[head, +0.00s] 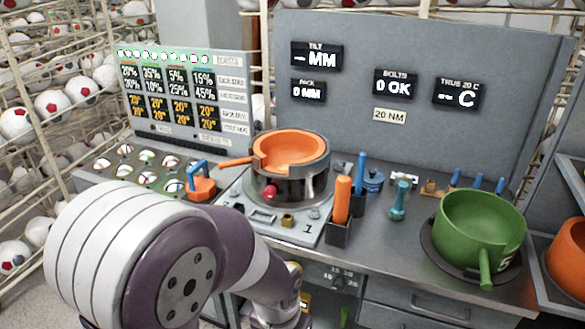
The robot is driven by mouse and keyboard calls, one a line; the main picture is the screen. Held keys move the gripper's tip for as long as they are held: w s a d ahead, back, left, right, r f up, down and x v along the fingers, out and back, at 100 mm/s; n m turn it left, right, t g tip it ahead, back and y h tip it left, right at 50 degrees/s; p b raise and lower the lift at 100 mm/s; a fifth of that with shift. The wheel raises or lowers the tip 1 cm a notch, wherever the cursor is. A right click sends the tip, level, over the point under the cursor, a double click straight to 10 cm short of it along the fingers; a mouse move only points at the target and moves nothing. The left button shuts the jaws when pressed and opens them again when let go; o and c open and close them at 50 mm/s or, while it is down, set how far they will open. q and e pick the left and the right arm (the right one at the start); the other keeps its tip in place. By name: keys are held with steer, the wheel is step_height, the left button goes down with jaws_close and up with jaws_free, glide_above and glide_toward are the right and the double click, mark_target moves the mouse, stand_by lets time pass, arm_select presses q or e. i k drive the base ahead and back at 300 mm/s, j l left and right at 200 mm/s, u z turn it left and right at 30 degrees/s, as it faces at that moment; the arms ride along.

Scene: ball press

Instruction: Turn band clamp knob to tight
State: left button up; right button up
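An orange bowl-shaped mould (290,150) with a handle to the left sits in a dark metal ring (312,186) on the bench fixture. A small red knob (270,191) is at the front of this ring, probably the band clamp knob; its setting is too small to read. My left arm comes in from the lower left and bends down in front of the bench. Neither of my gripper's fingertips shows in the head view.
A green pot (480,228) stands on the right, with orange and blue handled tools in a dark holder (340,233) left of it. A tray (137,167) of small balls is at left. A grey panel (420,60) rises behind. Bench drawers (420,305) are below.

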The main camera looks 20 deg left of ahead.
mark_target(269, 192)
steer(key=i+u, duration=0.6)
steer(key=u, duration=0.15)
